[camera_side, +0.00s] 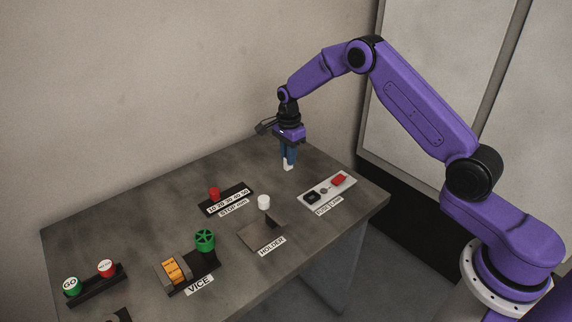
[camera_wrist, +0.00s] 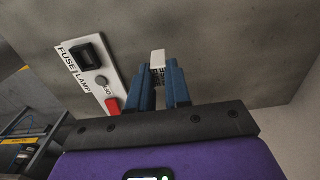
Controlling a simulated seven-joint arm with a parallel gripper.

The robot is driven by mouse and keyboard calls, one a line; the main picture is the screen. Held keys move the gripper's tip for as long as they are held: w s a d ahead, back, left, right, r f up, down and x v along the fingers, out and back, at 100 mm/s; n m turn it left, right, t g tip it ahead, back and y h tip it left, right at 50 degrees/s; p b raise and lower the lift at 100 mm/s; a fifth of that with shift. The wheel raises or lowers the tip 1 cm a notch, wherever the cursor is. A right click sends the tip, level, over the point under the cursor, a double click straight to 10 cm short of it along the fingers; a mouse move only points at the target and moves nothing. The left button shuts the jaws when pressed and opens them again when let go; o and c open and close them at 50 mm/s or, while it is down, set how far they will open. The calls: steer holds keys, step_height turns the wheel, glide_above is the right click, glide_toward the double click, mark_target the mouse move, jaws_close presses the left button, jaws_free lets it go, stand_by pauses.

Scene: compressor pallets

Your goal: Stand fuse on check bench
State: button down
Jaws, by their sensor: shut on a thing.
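My gripper (camera_side: 289,157) has blue fingers and is shut on a small white block, which I take for the fuse (camera_side: 288,167). It points down over the back right of the table. In the wrist view the fuse (camera_wrist: 158,56) shows between the fingertips (camera_wrist: 161,76), with dark marks on its face. I cannot tell whether it touches the table. The check bench (camera_side: 324,194) looks to be the white panel labelled FUSE and LAMP, right of and nearer than my gripper. It has a black socket (camera_wrist: 84,56), a grey round lamp (camera_wrist: 101,80) and a red part (camera_wrist: 112,104).
A holder (camera_side: 258,236) with a white cylinder (camera_side: 264,202) behind it stands front left of the bench. A stop scale (camera_side: 228,200) with a red piece, a vice (camera_side: 183,272) with a green wheel, and GO and red buttons (camera_side: 94,284) lie further left. The back table is clear.

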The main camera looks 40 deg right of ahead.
steer(key=shift+w+f, duration=0.55)
steer(key=shift+f, duration=1.65)
steer(key=shift+f, duration=0.15)
steer(key=c, duration=1.1)
jaws_free()
step_height(320, 180, up, 12)
steer(key=shift+r, duration=0.2)
